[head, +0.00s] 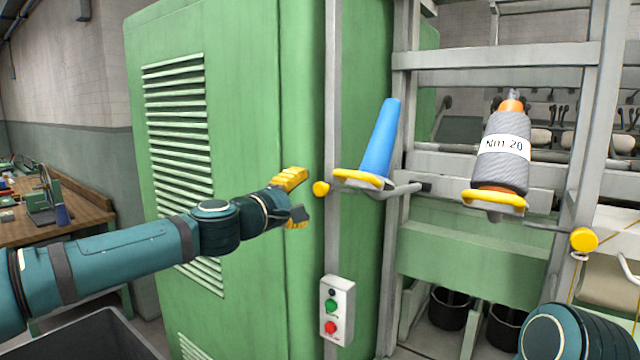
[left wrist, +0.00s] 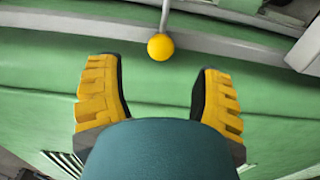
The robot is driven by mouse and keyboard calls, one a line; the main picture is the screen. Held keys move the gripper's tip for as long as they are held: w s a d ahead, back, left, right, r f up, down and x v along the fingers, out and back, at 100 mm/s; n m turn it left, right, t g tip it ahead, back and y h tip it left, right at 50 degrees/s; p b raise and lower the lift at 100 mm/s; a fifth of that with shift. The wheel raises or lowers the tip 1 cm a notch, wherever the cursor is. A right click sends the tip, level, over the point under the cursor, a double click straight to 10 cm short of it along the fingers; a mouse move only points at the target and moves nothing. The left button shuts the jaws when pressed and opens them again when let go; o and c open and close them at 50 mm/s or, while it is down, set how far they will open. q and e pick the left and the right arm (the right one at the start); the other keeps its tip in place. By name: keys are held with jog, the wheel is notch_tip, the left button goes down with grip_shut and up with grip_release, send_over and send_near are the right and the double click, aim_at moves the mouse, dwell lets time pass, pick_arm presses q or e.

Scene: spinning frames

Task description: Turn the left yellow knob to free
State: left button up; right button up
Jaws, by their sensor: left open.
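The left yellow knob (head: 321,188) is a small round ball beside the grey post at the edge of the green machine cabinet. It also shows in the left wrist view (left wrist: 161,47), on a thin grey rod, just beyond the fingertips and centred between them. My left gripper (head: 303,198) has yellow fingers spread apart and empty, a little to the left of the knob and not visibly touching it. In the left wrist view both fingers (left wrist: 160,85) stand wide. My right arm shows at the lower right; its gripper is out of view.
A blue cone (head: 381,140) stands on a yellow-rimmed holder right of the knob. A grey yarn bobbin (head: 503,150) labelled "Nm 20" and a second yellow knob (head: 583,239) are farther right. A switch box (head: 337,310) with green and red buttons hangs below. The green cabinet (head: 255,90) stands behind my left arm.

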aim_at(318, 190)
pick_arm(q)
jog(key=p+x, duration=0.2)
jog(key=x, duration=0.3)
jog(key=shift+w+d+r, duration=0.1)
jog(key=shift+w+d, duration=0.45)
jog(key=shift+w, duration=0.25)
